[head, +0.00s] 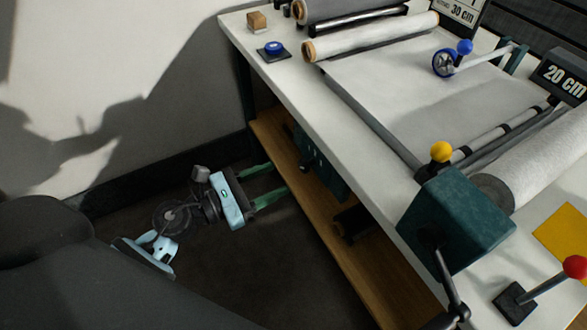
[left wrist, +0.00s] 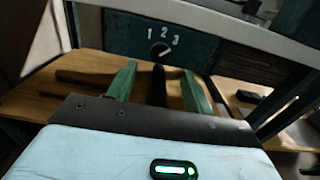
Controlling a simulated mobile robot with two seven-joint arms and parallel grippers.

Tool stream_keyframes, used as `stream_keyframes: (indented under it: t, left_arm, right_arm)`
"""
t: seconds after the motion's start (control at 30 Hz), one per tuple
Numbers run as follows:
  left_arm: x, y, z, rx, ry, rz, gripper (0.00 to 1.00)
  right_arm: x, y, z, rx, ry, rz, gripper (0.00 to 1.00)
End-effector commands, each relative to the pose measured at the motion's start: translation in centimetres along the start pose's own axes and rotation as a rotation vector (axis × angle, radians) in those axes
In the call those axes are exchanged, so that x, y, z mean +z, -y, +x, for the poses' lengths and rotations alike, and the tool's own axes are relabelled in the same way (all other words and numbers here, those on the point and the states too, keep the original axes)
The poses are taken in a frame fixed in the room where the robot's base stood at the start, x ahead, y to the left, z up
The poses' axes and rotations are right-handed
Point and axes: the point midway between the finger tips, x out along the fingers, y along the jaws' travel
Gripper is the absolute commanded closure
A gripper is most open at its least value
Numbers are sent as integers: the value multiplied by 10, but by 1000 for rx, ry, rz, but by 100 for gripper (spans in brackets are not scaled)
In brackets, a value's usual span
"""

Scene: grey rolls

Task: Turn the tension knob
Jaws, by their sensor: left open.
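The tension knob (left wrist: 160,51) is a small dark dial on a dark green panel (left wrist: 195,48) under the table top, with the white numbers 1, 2 and 3 above it. Its pale pointer mark seems tilted up to the right; the exact setting is too small to tell. In the head view the green box (head: 328,168) hangs below the table edge. My left gripper (head: 282,177) is open and empty in front of it, its green fingers pointing at the panel. In the left wrist view the fingertips (left wrist: 158,72) sit either side of and below the knob, apart from it.
A wooden shelf (head: 375,268) runs below the box, with dark rolls (head: 352,222) on it. The white table top (head: 262,75) overhangs above. On it are a blue button (head: 273,47), grey rolls, a yellow-knobbed lever (head: 441,152) and a red-knobbed lever (head: 575,267).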

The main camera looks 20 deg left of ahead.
Motion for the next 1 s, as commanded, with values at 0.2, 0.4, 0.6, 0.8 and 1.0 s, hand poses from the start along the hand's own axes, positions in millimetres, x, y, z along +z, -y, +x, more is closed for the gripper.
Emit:
stream_keyframes:
  t: [0.2,0.4,0.6,0.8,1.0]
  left_arm:
    - [2,0,35,1,3,-2,49]
    - [1,0,55,1,2,-4,49]
    - [0,0,60,0,0,-4,49]
    - [0,0,60,0,0,-4,53]
    - [0,0,59,0,0,-4,79]
  right_arm:
    - [2,1,-6,-1,7,3,64]
    - [7,3,-8,-3,18,6,64]
    - [7,3,-8,-2,18,8,64]
    - [5,3,-7,-2,14,8,64]
    - [4,2,-7,-1,11,8,64]
